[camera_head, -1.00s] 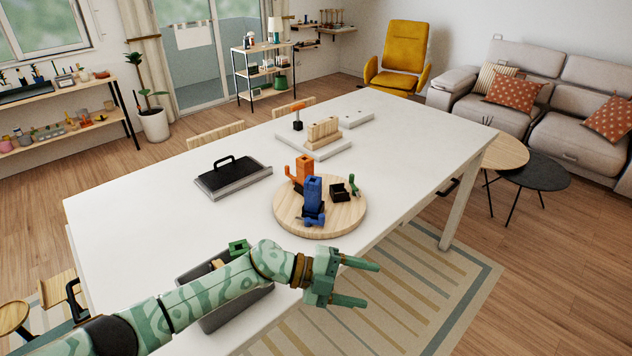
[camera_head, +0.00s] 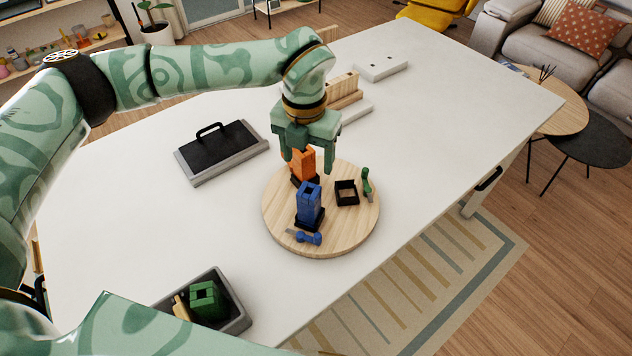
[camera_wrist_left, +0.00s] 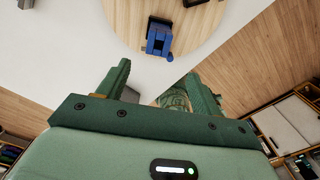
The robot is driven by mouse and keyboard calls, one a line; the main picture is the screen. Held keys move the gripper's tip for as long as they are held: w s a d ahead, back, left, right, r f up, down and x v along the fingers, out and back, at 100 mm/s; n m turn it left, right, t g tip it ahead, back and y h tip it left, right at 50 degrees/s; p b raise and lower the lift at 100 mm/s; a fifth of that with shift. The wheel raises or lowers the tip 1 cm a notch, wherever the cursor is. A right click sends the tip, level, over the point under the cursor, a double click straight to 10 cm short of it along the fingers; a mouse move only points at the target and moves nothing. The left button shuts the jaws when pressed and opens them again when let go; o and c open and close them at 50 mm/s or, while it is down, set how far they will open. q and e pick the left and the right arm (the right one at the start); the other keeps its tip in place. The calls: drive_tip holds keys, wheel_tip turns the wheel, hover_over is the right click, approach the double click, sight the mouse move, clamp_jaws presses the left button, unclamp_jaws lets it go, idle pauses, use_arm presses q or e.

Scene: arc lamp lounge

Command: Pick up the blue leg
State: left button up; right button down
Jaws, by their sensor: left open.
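The blue leg (camera_head: 309,203) is an upright blue block on a dark foot, standing on a round wooden board (camera_head: 350,235). It also shows at the top of the left wrist view (camera_wrist_left: 158,40), beyond the fingertips. My left gripper (camera_head: 308,162) points down and is open, its fingers apart with nothing held. In the head view it appears behind the blue leg, with an orange block (camera_head: 302,165) showing between its fingers; the exact gap is unclear. The open fingers also show in the left wrist view (camera_wrist_left: 157,72). My right gripper is not in view.
A small blue piece (camera_head: 308,238) lies in front of the leg. A black square frame (camera_head: 346,193) and a green piece (camera_head: 367,183) are to its right. A grey tray (camera_head: 238,318) holds a green block. A black-handled plate (camera_head: 220,152) lies left.

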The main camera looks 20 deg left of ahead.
sight(308, 187)
use_arm(q)
drive_tip(key=f, duration=1)
drive_tip(key=shift+w+a+f, duration=0.15)
drive_tip(key=shift+w+f, duration=0.05)
drive_tip(key=shift+f, duration=0.05)
wheel_tip(308, 187, down, 5)
drive_tip(key=shift+f+p, duration=0.2)
drive_tip(key=shift+p, duration=0.2)
drive_tip(key=c, duration=1.2)
drive_tip(key=shift+r, duration=0.1)
